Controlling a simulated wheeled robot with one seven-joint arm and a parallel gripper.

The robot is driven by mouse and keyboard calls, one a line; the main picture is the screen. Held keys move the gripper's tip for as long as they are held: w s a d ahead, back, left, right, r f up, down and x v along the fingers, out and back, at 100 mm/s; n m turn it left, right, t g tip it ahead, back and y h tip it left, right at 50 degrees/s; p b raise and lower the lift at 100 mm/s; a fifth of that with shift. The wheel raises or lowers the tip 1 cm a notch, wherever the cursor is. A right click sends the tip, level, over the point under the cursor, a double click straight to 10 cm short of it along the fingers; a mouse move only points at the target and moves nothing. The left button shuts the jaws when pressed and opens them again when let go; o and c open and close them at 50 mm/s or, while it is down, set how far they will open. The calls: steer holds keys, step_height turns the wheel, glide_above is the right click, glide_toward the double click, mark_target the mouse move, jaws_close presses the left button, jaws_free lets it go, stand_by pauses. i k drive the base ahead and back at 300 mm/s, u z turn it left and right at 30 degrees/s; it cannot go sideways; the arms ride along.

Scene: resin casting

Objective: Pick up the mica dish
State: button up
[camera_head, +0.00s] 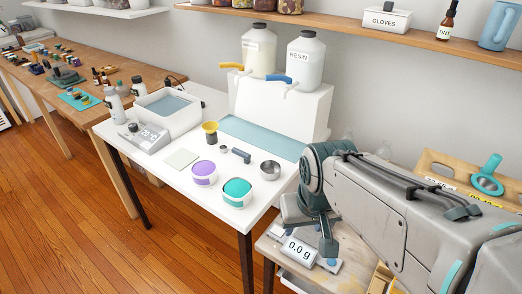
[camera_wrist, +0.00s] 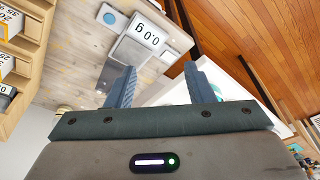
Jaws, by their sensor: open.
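No dish can be singled out for certain as the mica dish. The scale also shows in the wrist view (camera_wrist: 142,42).
The white table (camera_head: 228,217) also holds a yellow funnel-topped cup (camera_head: 210,132), a pale square tile (camera_head: 182,158), a water bath (camera_head: 168,106) and a white stand (camera_head: 280,105) bearing two resin jugs. A shelf (camera_head: 350,28) runs above. A wooden rack (camera_head: 440,170) stands at the right.

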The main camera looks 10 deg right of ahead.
mark_target(270, 171)
steer(key=u, duration=2)
steer(key=i, duration=1.2)
steer(key=z, duration=3.5)
